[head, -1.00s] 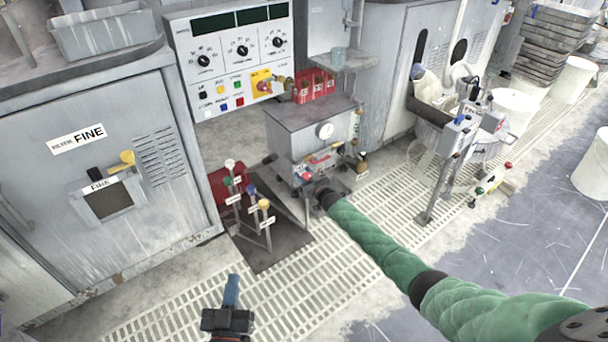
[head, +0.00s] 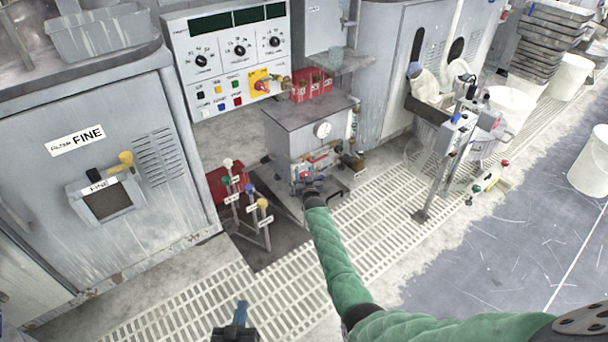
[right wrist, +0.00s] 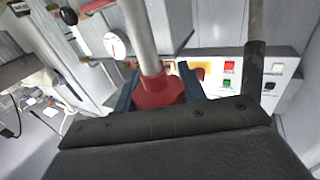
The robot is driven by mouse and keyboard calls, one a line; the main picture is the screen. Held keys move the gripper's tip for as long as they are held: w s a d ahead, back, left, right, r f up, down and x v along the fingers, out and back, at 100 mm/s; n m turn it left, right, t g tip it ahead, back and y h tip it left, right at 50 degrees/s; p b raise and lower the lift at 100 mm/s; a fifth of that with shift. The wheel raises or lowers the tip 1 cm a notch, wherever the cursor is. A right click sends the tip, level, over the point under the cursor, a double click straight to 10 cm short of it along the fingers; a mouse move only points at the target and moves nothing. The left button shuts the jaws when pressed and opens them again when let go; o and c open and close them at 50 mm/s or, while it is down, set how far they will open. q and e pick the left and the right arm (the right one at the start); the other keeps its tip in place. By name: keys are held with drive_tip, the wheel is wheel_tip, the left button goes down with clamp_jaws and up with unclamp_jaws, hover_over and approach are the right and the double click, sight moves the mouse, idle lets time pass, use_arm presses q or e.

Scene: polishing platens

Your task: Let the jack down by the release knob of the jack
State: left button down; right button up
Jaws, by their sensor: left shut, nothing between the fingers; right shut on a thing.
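A red knob (right wrist: 158,92) on a pale metal rod (right wrist: 137,35) sits between the blue fingers of my right gripper (right wrist: 158,88) in the right wrist view. The gripper is shut on it. In the head view my right gripper (head: 308,189) is at the lower front of a grey cabinet (head: 300,118) with a round gauge (head: 322,130). My green-sleeved arm and wrist hide most of the fingers and the knob there. I cannot make out the jack's body or its height. My left gripper (head: 241,312) is shut and empty, low in the head view, over the floor grating.
Several labelled levers with coloured knobs (head: 263,204) stand left of my right gripper. A control panel (head: 227,55) hangs behind. A grey FINE filter cabinet (head: 100,150) fills the left. A post with a control box (head: 455,133) stands right. The floor grating (head: 385,215) is open.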

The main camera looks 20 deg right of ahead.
drive_tip(key=shift+h, duration=0.3)
drive_tip(key=o, duration=1)
use_arm(q)
drive_tip(key=shift+f, duration=0.1)
use_arm(e)
drive_tip(key=shift+s, duration=0.1)
drive_tip(key=shift+s, duration=0.45)
use_arm(q)
drive_tip(key=s+f+g+y+p, duration=0.1)
drive_tip(key=s+f+g, duration=0.4)
drive_tip(key=f, duration=0.8)
drive_tip(key=shift+s+a+f, duration=0.35)
drive_tip(key=shift+s, duration=0.65)
use_arm(e)
drive_tip(key=s, duration=0.6)
drive_tip(key=shift+s+a, duration=0.35)
drive_tip(key=shift+a, duration=0.05)
use_arm(q)
drive_tip(key=shift+w, duration=0.1)
